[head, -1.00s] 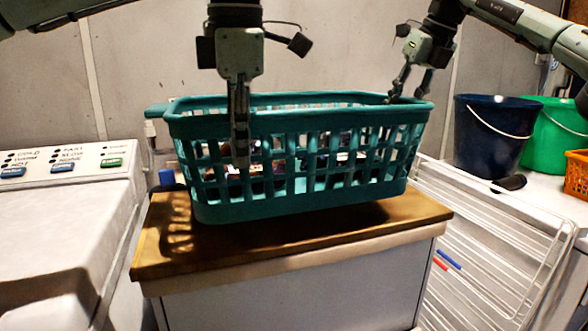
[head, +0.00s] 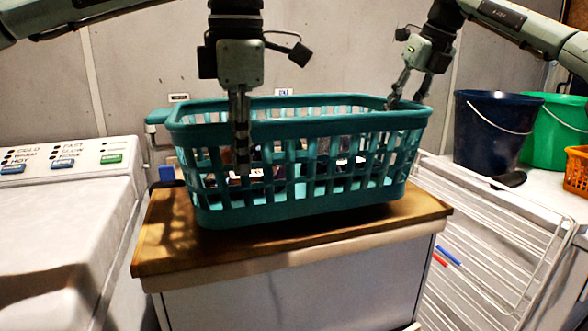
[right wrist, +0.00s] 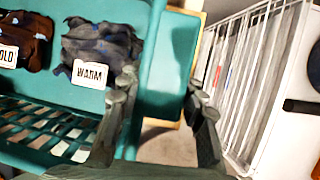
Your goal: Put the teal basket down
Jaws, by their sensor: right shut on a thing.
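The teal basket (head: 300,200) is level, over or on the wooden top (head: 160,255) of a white cabinet. I cannot tell whether its base touches the wood. Dark folded cloth pieces lie in it; in the right wrist view a blue-grey one (right wrist: 100,45) has a WARM label and a brown one (right wrist: 25,45) has a partly cut-off label. My left gripper (head: 241,165) points down at the basket's near long wall, seen edge-on, so its jaw opening is hidden. My right gripper (head: 405,100) is shut on the rim at the right end; its fingers also show in the right wrist view (right wrist: 160,100).
A white washer (head: 70,210) stands at left. A white wire drying rack (head: 500,230) stands close at right. Beyond it are a dark blue bucket (head: 490,135), a green bucket (head: 550,135) and an orange basket (head: 577,170). The wooden top's front strip is bare.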

